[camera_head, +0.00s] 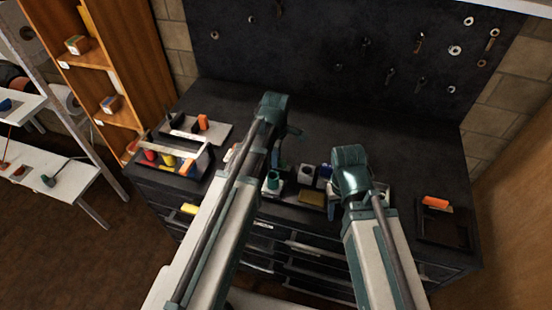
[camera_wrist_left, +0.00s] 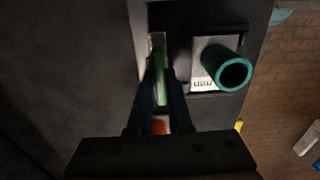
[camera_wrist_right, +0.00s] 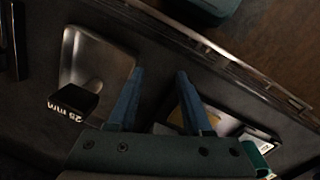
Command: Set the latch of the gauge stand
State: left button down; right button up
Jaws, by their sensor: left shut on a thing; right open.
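In the left wrist view, my left gripper (camera_wrist_left: 161,68) is shut on a narrow green piece (camera_wrist_left: 160,86), set in a pale plate (camera_wrist_left: 157,42); I cannot tell whether it is the stand's latch. An orange bit (camera_wrist_left: 159,127) shows between the fingers. To the right, a teal tube (camera_wrist_left: 233,72) stands on a white block (camera_wrist_left: 204,56) with printed marks. The tube also shows in the head view (camera_head: 272,181). My right gripper (camera_wrist_right: 160,73) is open and empty, over the dark bench top. A grey metal plate (camera_wrist_right: 98,62) with a black block (camera_wrist_right: 74,101) marked 25 MM lies left of its fingers.
In the head view, trays with coloured pieces (camera_head: 181,160) lie at the bench's left end. A tool board (camera_head: 340,45) rises behind. The bench back is clear.

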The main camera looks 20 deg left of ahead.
pick_arm(q)
jog(key=c, duration=0.8)
grip_release()
jog(key=shift+c, duration=0.2)
notch_tip(320, 180, up, 14)
jog(key=p, duration=1.3)
jog(key=shift+p, duration=0.4)
pick_arm(e)
notch_tip(320, 180, up, 14)
pick_arm(q)
jog(key=shift+f, duration=0.15)
pick_arm(e)
jog(key=shift+f, duration=0.15)
